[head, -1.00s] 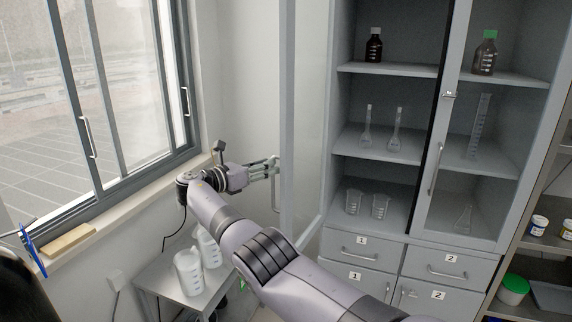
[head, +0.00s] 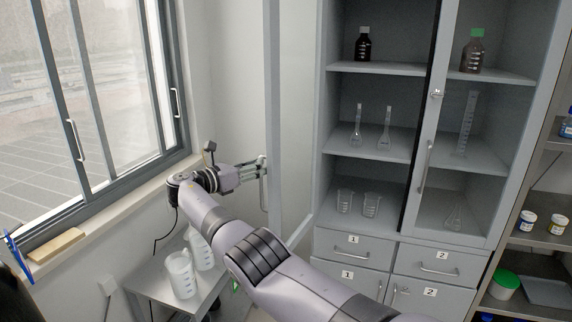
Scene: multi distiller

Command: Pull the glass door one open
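Glass door one (head: 273,120), the left door of the grey cabinet, stands wide open, swung out to the left of its compartment. Its pane is seen at a steep angle. Its pale handle (head: 263,190) is on the side facing the window. My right gripper (head: 257,170) reaches in from the left of the door, and its fingers close around the upper part of the handle. The fingertips are small and partly merge with the handle. My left gripper is not in view.
The right glass door (head: 457,130) is shut. Bottles, flasks and beakers (head: 371,204) stand on the open compartment's shelves. A small metal table (head: 150,285) with white jugs (head: 182,274) is below my arm. The window (head: 80,100) and sill bound the left.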

